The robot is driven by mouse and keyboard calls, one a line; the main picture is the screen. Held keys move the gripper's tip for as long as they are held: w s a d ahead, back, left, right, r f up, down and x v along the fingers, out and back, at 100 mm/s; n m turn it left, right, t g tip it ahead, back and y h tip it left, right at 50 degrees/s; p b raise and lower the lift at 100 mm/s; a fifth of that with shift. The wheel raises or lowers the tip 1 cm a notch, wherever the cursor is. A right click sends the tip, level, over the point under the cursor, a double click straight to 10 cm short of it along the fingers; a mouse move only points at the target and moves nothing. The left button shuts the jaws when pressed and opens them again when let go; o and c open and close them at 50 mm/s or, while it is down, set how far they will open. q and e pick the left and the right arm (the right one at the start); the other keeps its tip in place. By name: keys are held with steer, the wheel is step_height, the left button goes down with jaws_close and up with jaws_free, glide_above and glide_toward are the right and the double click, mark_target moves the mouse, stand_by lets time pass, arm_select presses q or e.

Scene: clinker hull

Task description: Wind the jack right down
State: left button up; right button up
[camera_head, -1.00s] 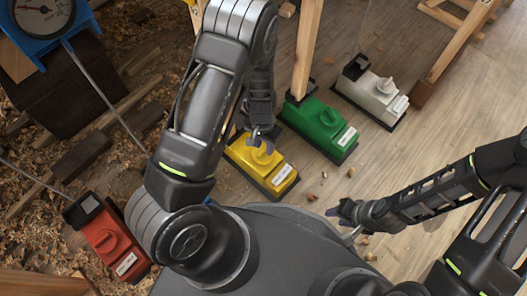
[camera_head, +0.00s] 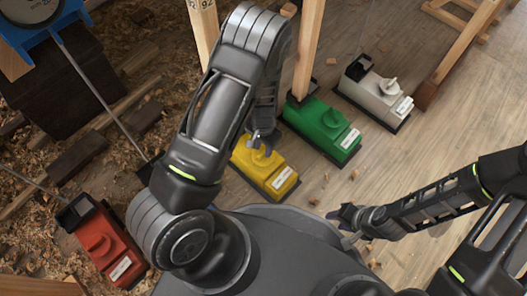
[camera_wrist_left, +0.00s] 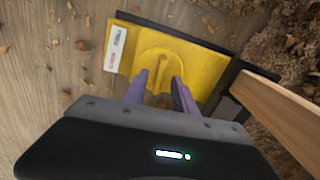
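A yellow jack (camera_head: 264,172) with a round ridged knob (camera_head: 262,157) on top sits on the wooden floor ahead of me. My left gripper (camera_head: 263,137) is just above its knob end. In the left wrist view the yellow jack (camera_wrist_left: 190,52) lies beyond the fingertips, with a white label at its left end. The left fingers (camera_wrist_left: 158,84) are apart, one towards each side of the knob (camera_wrist_left: 160,68); nothing shows between them, and I cannot tell whether they touch it. My right gripper (camera_head: 344,226) is low at the right, its fingers apart and empty.
A red jack (camera_head: 105,248), a green jack (camera_head: 322,130) and a white jack (camera_head: 374,94) stand nearby. A wooden post (camera_head: 308,50) meets the green jack. A blue-framed dial (camera_head: 35,28) is at upper left. Shavings and timber cover the left floor; the right floor is mostly clear.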

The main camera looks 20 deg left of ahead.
arm_select(q)
step_height(320, 180, down, 2)
steer(key=shift+c, duration=0.4)
jaws_close()
stand_by(0.3)
